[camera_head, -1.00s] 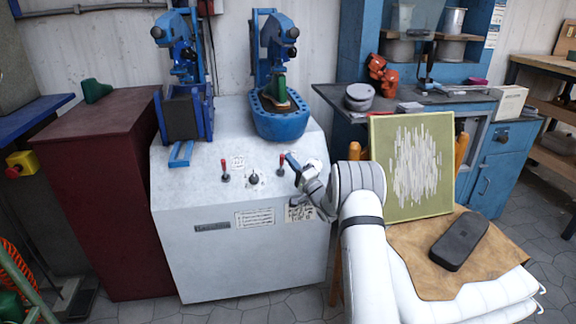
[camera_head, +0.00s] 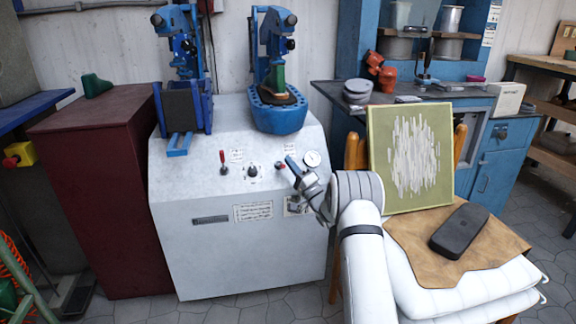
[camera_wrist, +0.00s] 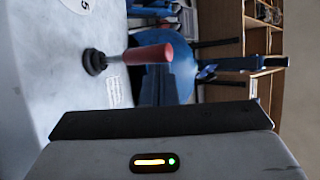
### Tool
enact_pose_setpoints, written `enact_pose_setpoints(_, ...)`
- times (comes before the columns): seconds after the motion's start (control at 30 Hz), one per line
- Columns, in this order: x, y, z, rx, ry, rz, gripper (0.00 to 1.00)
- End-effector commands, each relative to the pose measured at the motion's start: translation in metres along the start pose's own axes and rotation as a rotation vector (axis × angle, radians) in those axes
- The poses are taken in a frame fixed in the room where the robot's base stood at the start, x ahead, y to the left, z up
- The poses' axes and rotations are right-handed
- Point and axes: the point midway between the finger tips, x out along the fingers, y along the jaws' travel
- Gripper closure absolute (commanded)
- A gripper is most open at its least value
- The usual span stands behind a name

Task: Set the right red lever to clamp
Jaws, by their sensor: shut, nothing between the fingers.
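The right red lever (camera_head: 280,165) is on the sloped top of the white machine (camera_head: 205,185). In the head view it is small and close beside my gripper (camera_head: 291,163), so its tilt is hard to judge. In the wrist view the lever's red handle (camera_wrist: 150,53) and dark base are clear, and it stands out from the panel. My gripper is shut and empty. Its dark fingers (camera_wrist: 155,85) show next to the handle in the wrist view; I cannot tell whether they touch it. A second red lever (camera_head: 223,162) stands upright further left.
A black knob (camera_head: 252,170) sits between the levers, and a round gauge (camera_head: 312,158) is just right of my gripper. Two blue presses (camera_head: 277,115) stand at the back of the machine. A chair with a green-framed panel (camera_head: 412,205) is at the right.

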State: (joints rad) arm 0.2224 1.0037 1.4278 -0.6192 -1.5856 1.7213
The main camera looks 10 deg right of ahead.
Motion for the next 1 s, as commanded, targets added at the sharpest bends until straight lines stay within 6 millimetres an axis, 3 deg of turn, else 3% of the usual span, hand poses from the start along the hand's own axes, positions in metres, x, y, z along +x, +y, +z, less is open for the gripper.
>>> enact_pose_setpoints(0.5, -0.07, 0.001, 0.0, 0.001, 0.001, 0.004, 1.0)
enact_pose_setpoints(0.7, -0.078, 0.001, 0.001, 0.001, -0.001, 0.001, 1.0)
enact_pose_setpoints(1.0, -0.073, -0.002, -0.001, -0.009, 0.001, 0.011, 1.0)
